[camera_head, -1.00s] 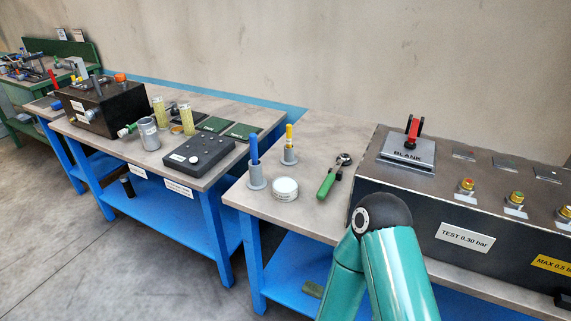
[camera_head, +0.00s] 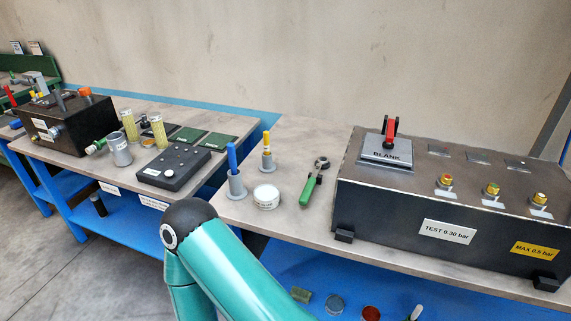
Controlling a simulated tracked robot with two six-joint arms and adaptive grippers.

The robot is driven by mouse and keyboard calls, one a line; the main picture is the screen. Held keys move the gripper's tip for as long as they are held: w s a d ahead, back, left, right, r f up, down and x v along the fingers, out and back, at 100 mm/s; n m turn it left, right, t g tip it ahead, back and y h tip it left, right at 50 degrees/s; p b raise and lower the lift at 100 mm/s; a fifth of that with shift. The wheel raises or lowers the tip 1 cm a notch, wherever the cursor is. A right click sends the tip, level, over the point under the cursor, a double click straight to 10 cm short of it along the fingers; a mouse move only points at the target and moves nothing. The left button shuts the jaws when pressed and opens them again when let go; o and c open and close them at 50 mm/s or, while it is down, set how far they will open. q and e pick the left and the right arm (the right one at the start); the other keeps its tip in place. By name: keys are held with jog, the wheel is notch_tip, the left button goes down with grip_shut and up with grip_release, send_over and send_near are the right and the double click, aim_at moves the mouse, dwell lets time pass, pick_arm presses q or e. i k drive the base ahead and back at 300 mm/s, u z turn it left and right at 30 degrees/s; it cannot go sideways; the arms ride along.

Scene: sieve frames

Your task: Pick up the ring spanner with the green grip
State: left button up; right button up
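The ring spanner with the green grip (camera_head: 309,188) lies on the grey bench top in the head view, between the white round tin and the dark test box. Its green grip points toward the front edge and its metal ring end points toward the back. Nothing covers it. A teal arm link of mine shows at the lower middle, in front of the benches and apart from the spanner. Neither gripper is in view.
The white tin (camera_head: 266,196), a blue-handled tool in a grey holder (camera_head: 236,187) and a yellow one (camera_head: 267,160) stand left of the spanner. The test box (camera_head: 420,215) stands close on the right. Bare bench top (camera_head: 310,140) lies behind.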

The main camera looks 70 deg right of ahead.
aim_at(305, 197)
jog(key=z, duration=0.6)
jog(key=k, duration=1.3)
jog(key=z, duration=0.6)
jog(key=i, duration=0.8)
jog(key=z, duration=0.05)
